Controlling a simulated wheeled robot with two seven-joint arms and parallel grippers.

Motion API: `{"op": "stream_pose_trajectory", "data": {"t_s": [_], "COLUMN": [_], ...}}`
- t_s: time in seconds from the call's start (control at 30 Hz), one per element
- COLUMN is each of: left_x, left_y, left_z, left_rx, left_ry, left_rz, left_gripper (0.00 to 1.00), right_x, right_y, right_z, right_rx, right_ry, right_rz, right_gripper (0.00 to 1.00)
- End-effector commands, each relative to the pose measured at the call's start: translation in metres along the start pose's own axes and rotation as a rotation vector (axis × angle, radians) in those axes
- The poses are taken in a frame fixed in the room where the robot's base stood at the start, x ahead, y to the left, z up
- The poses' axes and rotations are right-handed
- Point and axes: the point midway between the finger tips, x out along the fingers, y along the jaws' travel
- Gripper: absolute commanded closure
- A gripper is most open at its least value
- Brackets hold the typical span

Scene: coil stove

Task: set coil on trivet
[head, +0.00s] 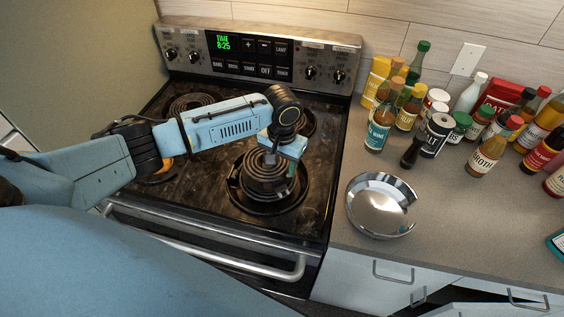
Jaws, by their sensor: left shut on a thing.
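My left gripper (283,168) comes in over the front right burner of the stove and is shut on the dark spiral coil (262,184). The fingers overlap the coil's right side, and their tips are hard to make out. The coil is over the round black burner opening (240,203); I cannot tell how far it is raised. A shiny round metal dish (380,208) with a notch in its right rim lies on the counter right of the stove. I see nothing else that could be a trivet. My right gripper is not in view.
Several bottles and jars, such as a teal-labelled bottle (379,128) and a broth bottle (489,150), crowd the back of the counter (455,225). The counter's front is mostly clear around the dish. The oven handle (215,252) runs along the stove front.

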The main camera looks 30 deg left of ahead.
Motion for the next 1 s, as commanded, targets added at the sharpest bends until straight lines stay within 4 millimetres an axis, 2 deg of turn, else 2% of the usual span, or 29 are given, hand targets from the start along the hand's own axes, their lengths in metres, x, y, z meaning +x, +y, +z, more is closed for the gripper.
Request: {"op": "stream_pose_trajectory", "data": {"t_s": [0.1,0.13,0.3,0.57,0.67,0.77,1.0], "left_x": [0.002,0.003,0.002,0.001,-0.005,-0.02,-0.072], "left_y": [0.0,0.0,0.0,0.0,0.0,0.0,0.0], "left_z": [0.0,0.0,0.0,0.0,-0.001,-0.001,-0.001], "left_rx": [0.0,0.0,0.0,-0.001,-0.001,-0.001,-0.001], "left_ry": [0.001,0.0,0.0,0.001,0.002,0.003,0.004], "left_rz": [0.0,0.0,0.0,0.0,0.001,0.001,0.001], "left_gripper": [0.86,0.52,0.33,0.33,0.33,0.33,0.33], "right_x": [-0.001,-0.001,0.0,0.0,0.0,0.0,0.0], "right_y": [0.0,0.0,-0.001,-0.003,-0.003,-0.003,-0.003], "right_z": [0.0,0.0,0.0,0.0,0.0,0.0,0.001], "right_rx": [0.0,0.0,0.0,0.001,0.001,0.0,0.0], "right_ry": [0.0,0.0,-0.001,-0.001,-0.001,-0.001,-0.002], "right_rz": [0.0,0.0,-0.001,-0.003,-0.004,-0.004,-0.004], "right_gripper": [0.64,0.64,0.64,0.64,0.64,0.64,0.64]}}
